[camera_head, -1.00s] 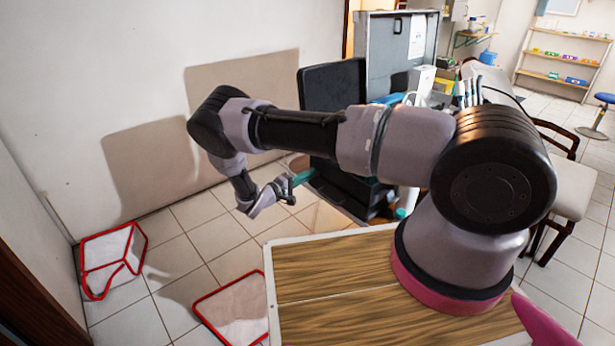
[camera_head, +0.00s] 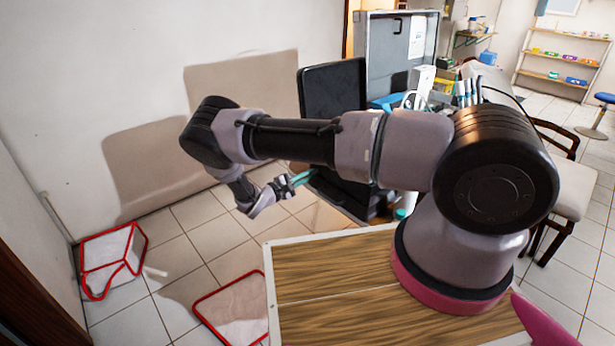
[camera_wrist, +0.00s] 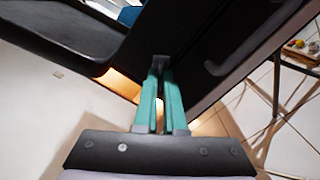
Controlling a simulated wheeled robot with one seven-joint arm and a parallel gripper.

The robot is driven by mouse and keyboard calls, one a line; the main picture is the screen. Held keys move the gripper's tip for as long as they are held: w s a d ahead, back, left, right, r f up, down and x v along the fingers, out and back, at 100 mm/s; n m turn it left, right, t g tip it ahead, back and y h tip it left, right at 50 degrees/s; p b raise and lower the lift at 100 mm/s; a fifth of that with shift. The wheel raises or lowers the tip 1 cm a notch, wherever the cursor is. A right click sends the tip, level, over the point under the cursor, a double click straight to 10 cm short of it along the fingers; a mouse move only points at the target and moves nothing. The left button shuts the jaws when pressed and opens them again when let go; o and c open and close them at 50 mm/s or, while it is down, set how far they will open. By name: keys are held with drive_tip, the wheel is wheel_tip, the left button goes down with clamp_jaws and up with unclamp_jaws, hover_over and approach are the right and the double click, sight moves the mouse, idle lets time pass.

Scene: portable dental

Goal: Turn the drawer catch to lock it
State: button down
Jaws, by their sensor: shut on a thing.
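My gripper (camera_wrist: 160,76) has two green fingers, which in the wrist view are shut on a small dark grey catch (camera_wrist: 160,61) at the edge of a black cabinet front (camera_wrist: 190,50). The fingertips cover part of the catch, so its exact angle is hard to tell. In the head view my gripper (camera_head: 304,177) reaches to the left side of the black unit (camera_head: 350,190), and the catch is hidden there. A dark curved handle (camera_wrist: 232,58) sits on the black front to the right of the fingers.
A black screen-like panel (camera_head: 333,88) stands above the unit, close to my arm. A chair (camera_head: 565,190) stands at right.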

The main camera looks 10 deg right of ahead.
drive_tip(key=n, duration=1.1)
drive_tip(key=shift+n, duration=0.4)
idle(0.3)
drive_tip(key=c, duration=1)
unclamp_jaws()
drive_tip(key=v, duration=1.1)
